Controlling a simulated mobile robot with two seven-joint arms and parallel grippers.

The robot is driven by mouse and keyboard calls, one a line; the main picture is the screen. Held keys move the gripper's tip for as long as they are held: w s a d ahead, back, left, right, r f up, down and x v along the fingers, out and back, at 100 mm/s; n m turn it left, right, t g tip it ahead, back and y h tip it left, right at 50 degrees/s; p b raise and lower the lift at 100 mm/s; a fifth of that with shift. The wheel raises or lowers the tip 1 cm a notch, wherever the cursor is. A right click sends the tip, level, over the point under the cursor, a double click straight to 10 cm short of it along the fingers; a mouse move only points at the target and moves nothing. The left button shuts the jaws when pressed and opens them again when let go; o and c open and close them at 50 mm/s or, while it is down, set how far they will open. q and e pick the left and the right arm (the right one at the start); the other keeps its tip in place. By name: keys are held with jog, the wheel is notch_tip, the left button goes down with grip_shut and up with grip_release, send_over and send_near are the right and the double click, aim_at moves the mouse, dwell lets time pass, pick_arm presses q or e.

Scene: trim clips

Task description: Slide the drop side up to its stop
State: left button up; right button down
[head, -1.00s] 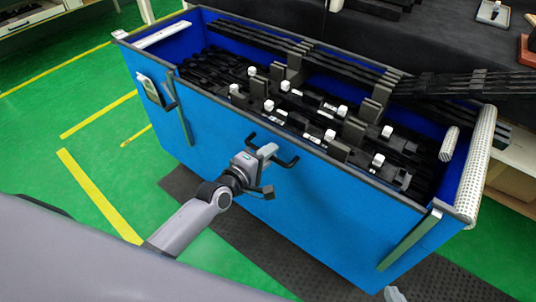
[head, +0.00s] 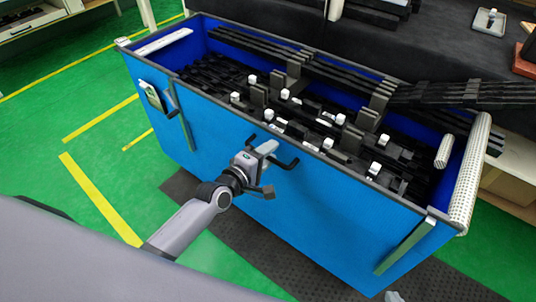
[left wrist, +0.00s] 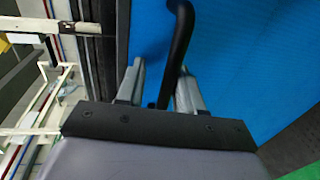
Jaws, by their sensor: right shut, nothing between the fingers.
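The drop side (head: 290,222) is the blue front panel of a large bin in the head view. A black U-shaped handle (head: 290,163) stands out from its upper middle. My left gripper (head: 267,150) is at this handle. In the left wrist view its grey fingers (left wrist: 162,82) stand on either side of the black handle bar (left wrist: 178,40). A gap shows between the left finger and the bar, and the bar lies close to the right finger. Only a pale tip of my right gripper (head: 393,297) shows at the bottom edge, apart from the panel.
Upright guide strips (head: 405,245) (head: 187,128) flank the panel. Black trim strips (head: 345,77) and white clips (head: 327,144) fill the bin. A dark mat (head: 300,262) lies under it. Green floor is open at left.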

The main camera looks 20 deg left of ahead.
pick_arm(q)
jog(key=shift+f, duration=0.1)
jog(key=p+v, duration=0.1)
jog(key=v, duration=0.6)
dwell(0.6)
jog(key=s+a+f+m+g+y+p, duration=0.1)
jog(key=s+m+g+p, duration=0.1)
jog(key=s+m, duration=0.6)
jog(key=s+a+f+m+g+y+p, duration=0.1)
jog(key=s+f+m+g+y+p, duration=0.1)
jog(key=s+m, duration=0.6)
jog(key=shift+s+a+f+p, duration=0.25)
jog(key=shift+s+f+p, duration=0.1)
jog(key=shift+s+p, duration=0.6)
jog(key=shift+s, duration=0.15)
